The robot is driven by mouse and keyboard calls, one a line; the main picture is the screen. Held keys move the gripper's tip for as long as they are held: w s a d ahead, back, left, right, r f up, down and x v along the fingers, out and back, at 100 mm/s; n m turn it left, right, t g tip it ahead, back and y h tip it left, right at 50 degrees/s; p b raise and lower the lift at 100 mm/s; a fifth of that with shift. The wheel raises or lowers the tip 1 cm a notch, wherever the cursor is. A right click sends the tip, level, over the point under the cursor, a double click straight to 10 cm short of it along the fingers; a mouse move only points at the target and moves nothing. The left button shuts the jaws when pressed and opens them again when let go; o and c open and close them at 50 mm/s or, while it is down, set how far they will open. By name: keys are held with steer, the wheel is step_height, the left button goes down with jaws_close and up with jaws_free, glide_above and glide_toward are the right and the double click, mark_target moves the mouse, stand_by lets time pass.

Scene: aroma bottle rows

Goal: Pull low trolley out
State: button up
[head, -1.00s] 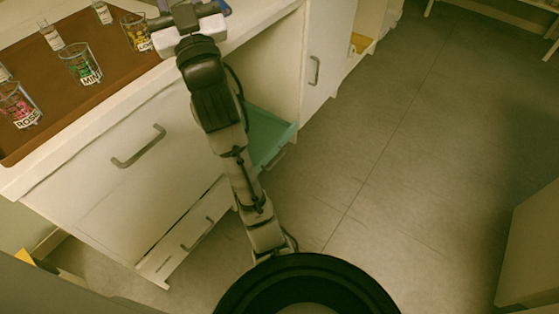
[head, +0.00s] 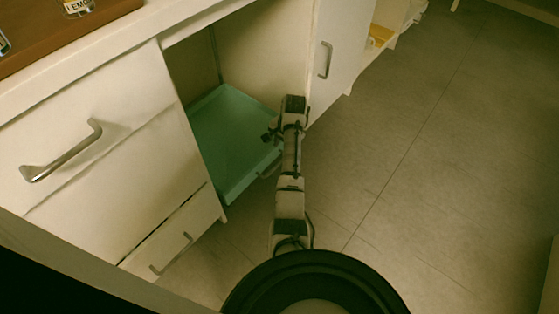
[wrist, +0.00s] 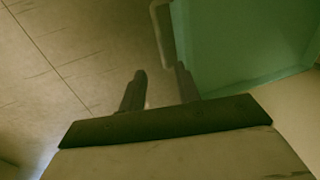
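The low trolley (head: 232,140) is a shallow green tray at the bottom of the open cabinet bay, its front edge towards the floor aisle. Its handle (head: 269,170) is a grey bar on the front; it also shows in the wrist view (wrist: 163,32), at the top. My gripper (head: 270,133) is beside the trolley's front edge in the head view, partly hidden by my arm. In the wrist view my gripper (wrist: 160,78) has its two dark fingers apart with nothing between them. The handle lies beyond the fingertips, and I see no grip on it.
Left of the bay is a white cabinet with a large drawer handle (head: 62,152) and a low drawer handle (head: 171,253). A white door (head: 333,50) stands right of the bay. A brown tray (head: 100,18) is on the counter. The floor (head: 420,170) at right is clear.

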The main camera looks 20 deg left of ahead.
steer(key=f+b, duration=0.1)
steer(key=f, duration=0.3)
steer(key=a+f+b, duration=0.1)
steer(key=f+b, duration=0.1)
steer(key=f, duration=0.2)
steer(key=a+f+b, duration=0.1)
steer(key=f, duration=0.4)
steer(key=shift+w+a, duration=0.15)
steer(key=shift+w, duration=0.2)
steer(key=shift+c, duration=0.4)
jaws_close()
